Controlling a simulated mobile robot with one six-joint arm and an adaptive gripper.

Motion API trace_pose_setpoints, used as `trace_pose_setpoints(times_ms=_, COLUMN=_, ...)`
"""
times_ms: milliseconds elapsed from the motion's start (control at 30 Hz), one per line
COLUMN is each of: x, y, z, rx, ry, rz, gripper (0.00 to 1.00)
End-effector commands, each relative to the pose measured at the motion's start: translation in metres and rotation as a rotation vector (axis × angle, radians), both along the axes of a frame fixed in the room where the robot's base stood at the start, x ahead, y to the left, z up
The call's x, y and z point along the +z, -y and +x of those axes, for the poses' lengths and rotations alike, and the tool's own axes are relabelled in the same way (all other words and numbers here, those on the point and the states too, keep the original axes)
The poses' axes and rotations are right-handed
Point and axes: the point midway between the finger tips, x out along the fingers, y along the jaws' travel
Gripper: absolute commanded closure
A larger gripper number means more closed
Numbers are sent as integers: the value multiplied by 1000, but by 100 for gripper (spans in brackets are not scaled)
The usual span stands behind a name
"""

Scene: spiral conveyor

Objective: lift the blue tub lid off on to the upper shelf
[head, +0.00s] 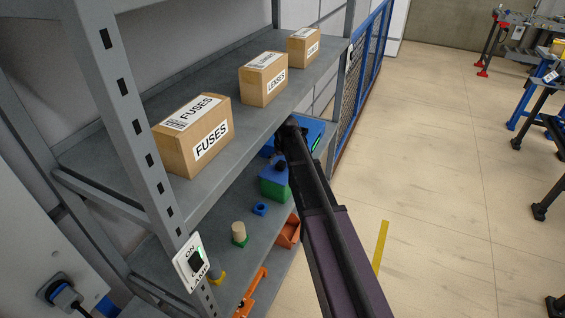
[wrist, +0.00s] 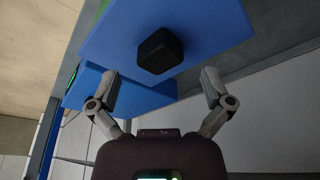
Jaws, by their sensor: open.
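The blue tub lid (head: 269,168) sits on a green tub (head: 273,188) on the lower shelf, partly behind my arm. Its black knob (head: 281,165) stands up from its top. In the wrist view the blue lid (wrist: 210,30) fills the upper middle, with the black knob (wrist: 160,51) near its centre. My gripper (wrist: 160,80) is open and empty; the knob appears between and beyond its fingertips, with no contact visible. In the head view my fingers cannot be made out. The upper shelf (head: 220,108) is grey and runs above the tub.
A blue box (head: 312,132), orange bin (head: 289,231), blue ring (head: 260,209) and wooden peg (head: 239,229) are below. A shelf post (head: 133,120) stands in front.

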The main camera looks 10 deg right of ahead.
Motion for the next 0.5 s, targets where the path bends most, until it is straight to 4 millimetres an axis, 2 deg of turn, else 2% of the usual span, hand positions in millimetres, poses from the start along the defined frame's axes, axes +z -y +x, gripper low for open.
trace_pose_setpoints(times_ms=33, x=-8, y=0, z=2, rx=0, ry=0, rz=0, gripper=0)
trace_pose_setpoints(times_ms=200, x=-18, y=0, z=5, rx=0, ry=0, rz=0, gripper=0)
trace_pose_setpoints(times_ms=500, x=-25, y=0, z=7, rx=-1, ry=0, rz=0, gripper=0)
